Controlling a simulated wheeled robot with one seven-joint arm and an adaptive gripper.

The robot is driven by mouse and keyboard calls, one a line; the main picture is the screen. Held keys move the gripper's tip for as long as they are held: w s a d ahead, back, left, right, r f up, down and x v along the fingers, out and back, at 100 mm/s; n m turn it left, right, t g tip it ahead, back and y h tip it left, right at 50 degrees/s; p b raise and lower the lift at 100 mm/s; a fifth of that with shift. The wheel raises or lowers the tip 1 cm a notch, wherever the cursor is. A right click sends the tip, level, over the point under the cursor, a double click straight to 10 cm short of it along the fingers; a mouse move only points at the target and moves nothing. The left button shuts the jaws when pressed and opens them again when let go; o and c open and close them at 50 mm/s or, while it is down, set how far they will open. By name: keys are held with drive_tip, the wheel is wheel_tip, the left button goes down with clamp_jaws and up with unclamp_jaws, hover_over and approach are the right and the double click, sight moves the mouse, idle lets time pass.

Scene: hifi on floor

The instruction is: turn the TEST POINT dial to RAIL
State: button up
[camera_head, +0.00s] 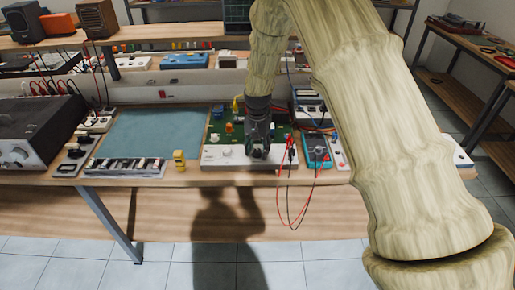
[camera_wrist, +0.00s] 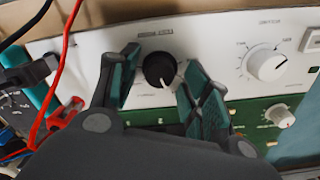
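A black dial (camera_wrist: 160,69) with a white pointer sits on a white panel (camera_wrist: 215,55) in the wrist view. Its pointer aims down and slightly right in that picture. The lettering around it is too small to read. My gripper (camera_wrist: 160,60) has one finger on each side of the dial. The fingers are apart, with a narrow gap to the dial at left; I cannot tell whether the right finger touches it. In the head view my gripper (camera_head: 258,152) points down at the white panel (camera_head: 222,160) at the bench's front edge and hides the dial.
A larger white dial (camera_wrist: 267,64) is to the right on the same panel. A small knob (camera_wrist: 281,116) sits on the green board (camera_wrist: 250,112). Red and black leads (camera_head: 289,165) and a blue meter (camera_head: 317,150) are close right of my gripper. A blue-green mat (camera_head: 150,133) lies clear at left.

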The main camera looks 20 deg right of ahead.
drive_tip(key=shift+s+r, duration=0.1)
drive_tip(key=shift+r, duration=0.15)
drive_tip(key=c, duration=0.9)
drive_tip(key=shift+o, duration=0.2)
drive_tip(key=n, duration=0.3)
drive_tip(key=shift+r+n+p, duration=0.1)
drive_tip(key=shift+n+p, duration=0.25)
drive_tip(key=shift+n, duration=0.05)
drive_tip(key=n, duration=0.4)
drive_tip(key=shift+n+p, duration=0.3)
drive_tip(key=n, duration=0.3)
drive_tip(key=shift+n, duration=0.3)
drive_tip(key=shift+n+p, duration=0.45)
drive_tip(key=shift+n, duration=1.45)
